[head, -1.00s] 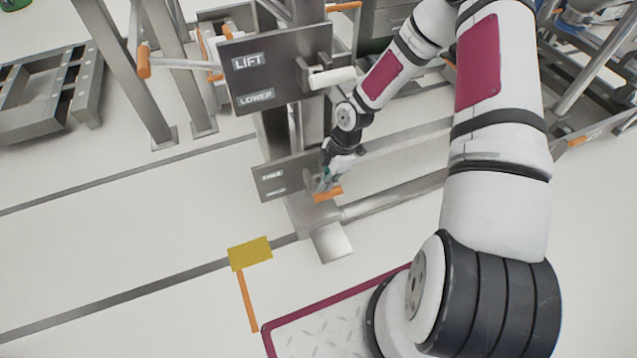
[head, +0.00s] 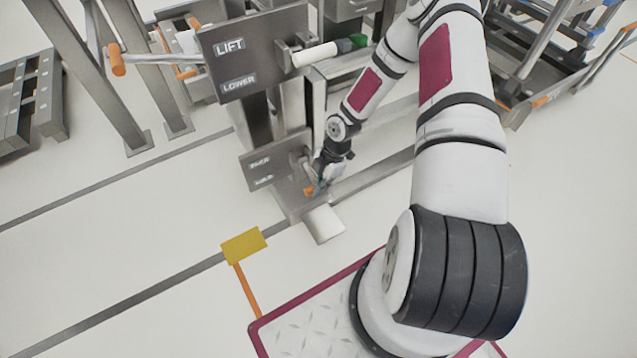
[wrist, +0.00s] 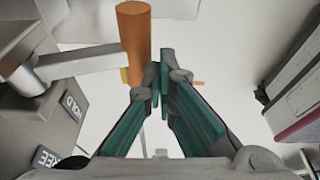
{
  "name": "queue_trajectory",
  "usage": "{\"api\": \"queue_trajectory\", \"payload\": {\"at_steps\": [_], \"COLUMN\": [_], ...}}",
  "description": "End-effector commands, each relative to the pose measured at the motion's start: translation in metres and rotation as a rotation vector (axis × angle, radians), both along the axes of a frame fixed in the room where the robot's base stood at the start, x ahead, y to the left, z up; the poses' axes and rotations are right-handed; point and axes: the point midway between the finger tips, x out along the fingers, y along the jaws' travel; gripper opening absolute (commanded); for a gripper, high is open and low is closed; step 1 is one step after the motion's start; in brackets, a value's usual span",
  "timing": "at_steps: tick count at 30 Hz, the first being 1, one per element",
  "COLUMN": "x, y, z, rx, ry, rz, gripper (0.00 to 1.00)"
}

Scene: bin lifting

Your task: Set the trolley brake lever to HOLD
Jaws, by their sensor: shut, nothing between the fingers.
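The brake lever has an orange handle (head: 309,191), partly hidden by my gripper in the head view. In the wrist view the handle (wrist: 134,45) stands large, joined to a grey lever arm (wrist: 85,64). The grey label plate (head: 262,163) has FREE above and HOLD below. In the wrist view the plate (wrist: 35,125) shows the words upside down, and the lever arm lies on the HOLD side. My gripper (head: 320,188) is shut and empty. Its green-lined fingertips (wrist: 160,76) are just right of the handle; I cannot tell whether they touch.
A yellow block (head: 244,245) with an orange bar is on the near floor. A grey post (head: 85,75) stands at left.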

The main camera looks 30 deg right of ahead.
Motion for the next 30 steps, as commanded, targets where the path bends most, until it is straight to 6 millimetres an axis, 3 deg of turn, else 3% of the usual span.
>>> {"api": "queue_trajectory", "payload": {"at_steps": [13, 30], "x": [0.0008, 0.0027], "y": [-0.0001, 0.005], "z": [-0.0112, -0.0026], "rx": [0.0, 0.0], "ry": [-0.001, -0.002], "rz": [0.001, 0.003], "gripper": [0.0, 0.0]}}
